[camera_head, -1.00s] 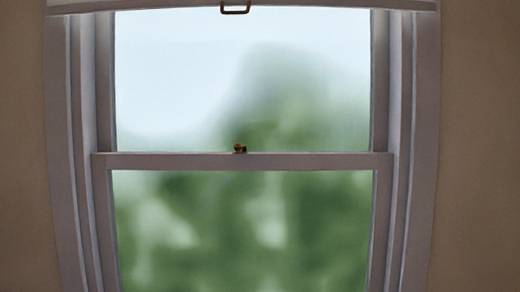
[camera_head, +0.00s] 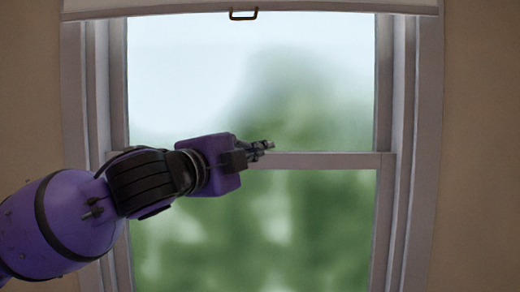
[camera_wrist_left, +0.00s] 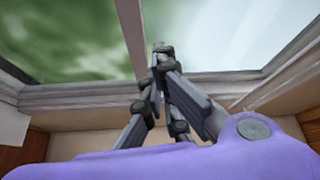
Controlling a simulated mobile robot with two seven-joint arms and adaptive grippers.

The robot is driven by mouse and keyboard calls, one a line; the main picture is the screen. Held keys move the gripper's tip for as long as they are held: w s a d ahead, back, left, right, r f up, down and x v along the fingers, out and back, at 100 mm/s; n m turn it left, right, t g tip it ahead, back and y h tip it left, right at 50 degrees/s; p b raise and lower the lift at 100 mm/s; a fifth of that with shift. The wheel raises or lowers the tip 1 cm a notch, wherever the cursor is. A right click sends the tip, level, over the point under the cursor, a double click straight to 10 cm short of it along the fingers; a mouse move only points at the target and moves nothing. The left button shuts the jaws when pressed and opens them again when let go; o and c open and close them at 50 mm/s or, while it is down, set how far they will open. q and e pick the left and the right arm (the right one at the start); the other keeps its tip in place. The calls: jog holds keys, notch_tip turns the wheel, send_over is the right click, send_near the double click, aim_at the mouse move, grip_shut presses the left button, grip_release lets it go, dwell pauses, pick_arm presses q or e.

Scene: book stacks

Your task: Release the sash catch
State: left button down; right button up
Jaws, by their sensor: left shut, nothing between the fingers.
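My left gripper (camera_head: 268,146) reaches in from the lower left, its purple wrist across the window. Its dark fingers are shut and empty, at the height of the meeting rail (camera_head: 335,160) where the two sashes join. The sash catch is not visible; the fingers and wrist cover the middle of the rail. In the left wrist view the closed fingertips (camera_wrist_left: 161,48) overlap the edge of the rail (camera_wrist_left: 130,25), which runs at a slant. I cannot tell whether they touch the rail or the catch. My right gripper is not in view.
The grey window frame (camera_head: 428,150) stands on both sides against plain beige wall (camera_head: 485,150). The area in front of the right half is clear.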

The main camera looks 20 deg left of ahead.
pick_arm(q)
jog(key=shift+w+r, duration=0.1)
jog(key=shift+w, duration=0.05)
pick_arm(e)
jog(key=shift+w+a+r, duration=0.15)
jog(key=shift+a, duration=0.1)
pick_arm(q)
jog(key=w+a, duration=0.1)
jog(key=w, duration=0.8)
jog(key=shift+a, duration=0.25)
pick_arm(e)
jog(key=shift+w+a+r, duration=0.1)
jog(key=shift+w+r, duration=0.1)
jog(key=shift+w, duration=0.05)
pick_arm(q)
jog(key=shift+a, duration=0.1)
jog(key=shift+a+f+m+g+h, duration=0.15)
jog(key=shift+f+m+g+h, duration=0.4)
jog(key=shift+m+h, duration=0.2)
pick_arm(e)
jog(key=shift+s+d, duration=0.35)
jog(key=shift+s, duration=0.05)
pick_arm(q)
jog(key=shift+h, duration=0.35)
